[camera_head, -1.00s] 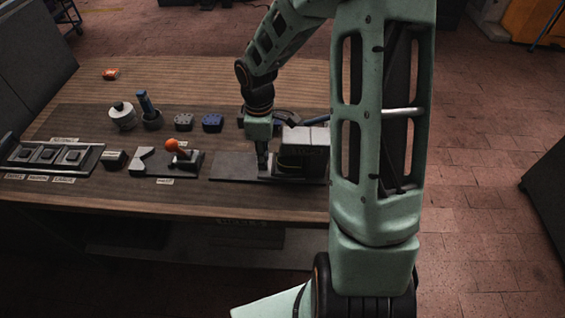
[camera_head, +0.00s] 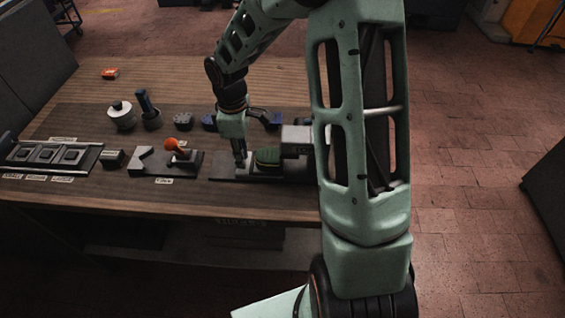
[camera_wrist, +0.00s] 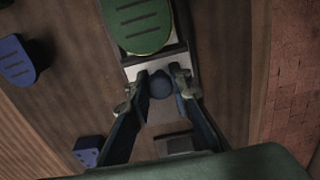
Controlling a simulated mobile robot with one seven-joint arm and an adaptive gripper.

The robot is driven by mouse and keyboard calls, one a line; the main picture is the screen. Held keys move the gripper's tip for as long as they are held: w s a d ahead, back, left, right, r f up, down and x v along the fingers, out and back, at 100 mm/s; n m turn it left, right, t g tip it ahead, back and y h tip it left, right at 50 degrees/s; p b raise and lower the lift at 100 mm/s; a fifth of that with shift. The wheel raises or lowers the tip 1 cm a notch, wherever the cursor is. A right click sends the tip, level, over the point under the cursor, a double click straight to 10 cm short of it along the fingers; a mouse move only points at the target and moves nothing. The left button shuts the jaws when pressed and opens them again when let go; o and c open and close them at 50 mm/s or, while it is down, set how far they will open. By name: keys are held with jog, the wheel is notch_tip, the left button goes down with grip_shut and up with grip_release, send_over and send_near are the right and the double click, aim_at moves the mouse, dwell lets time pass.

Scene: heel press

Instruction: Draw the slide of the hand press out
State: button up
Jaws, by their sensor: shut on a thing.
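The hand press (camera_head: 297,137) stands at the right of the table on a dark base (camera_head: 222,171), partly hidden behind my arm. Its slide (camera_wrist: 145,71) is a light plate bearing a grooved green pad (camera_head: 267,157); the pad lies to the left of the press head in the head view. The pad (camera_wrist: 146,25) also shows at the top of the wrist view. A dark round knob (camera_wrist: 161,86) sits at the slide's near end. My gripper (camera_head: 240,163) is shut on this knob, one finger on each side.
A fixture with an orange ball lever (camera_head: 176,146) stands left of the press base. Behind are a blue block (camera_head: 209,122), a dark block (camera_head: 183,120) and a white pot (camera_head: 121,117). A three-button panel (camera_head: 48,156) lies far left.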

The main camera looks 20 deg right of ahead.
jog(key=shift+w+a+b, duration=0.1)
jog(key=shift+w+a, duration=0.4)
jog(key=shift+a, duration=0.6)
jog(key=shift+w+a+b, duration=0.1)
jog(key=shift+w+a, duration=0.35)
jog(key=shift+a, duration=0.65)
jog(key=shift+w+a+b, duration=0.1)
jog(key=shift+w+a, duration=0.4)
jog(key=shift+a, duration=0.6)
jog(key=o, duration=1.7)
jog(key=shift+s+d, duration=0.1)
jog(key=shift+r+p, duration=1.4)
jog(key=shift+r, duration=0.35)
jog(key=shift+r, duration=0.15)
jog(key=shift+r+p, duration=0.8)
jog(key=shift+r, duration=0.1)
